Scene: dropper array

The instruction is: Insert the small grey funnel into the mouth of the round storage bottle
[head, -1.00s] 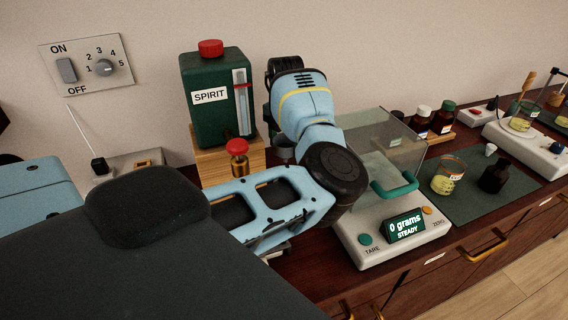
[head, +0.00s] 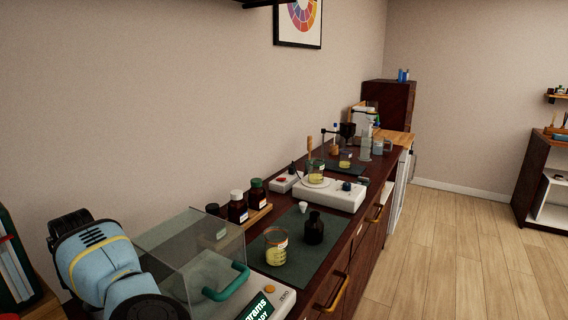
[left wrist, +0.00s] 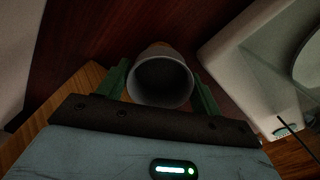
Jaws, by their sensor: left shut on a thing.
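In the left wrist view, my left gripper (left wrist: 161,90) has its two green fingers on either side of a grey, round, hollow piece, the small grey funnel (left wrist: 162,102). Its wide dark opening faces the camera; its lower end is hidden. The head view shows only part of my left arm at the lower left, not the fingertips or the funnel. A dark round bottle (head: 314,230) with a short neck, which looks like the storage bottle, stands upright on the green mat, well apart from my arm. My right gripper is not in view.
A glass-covered balance (head: 178,252) stands between my arm and the mat (head: 291,255). A beaker of yellow liquid (head: 276,247) and a small white piece (head: 303,207) flank the bottle. Capped bottles (head: 238,208) stand behind; a white stirrer-like device (head: 335,196) lies beyond.

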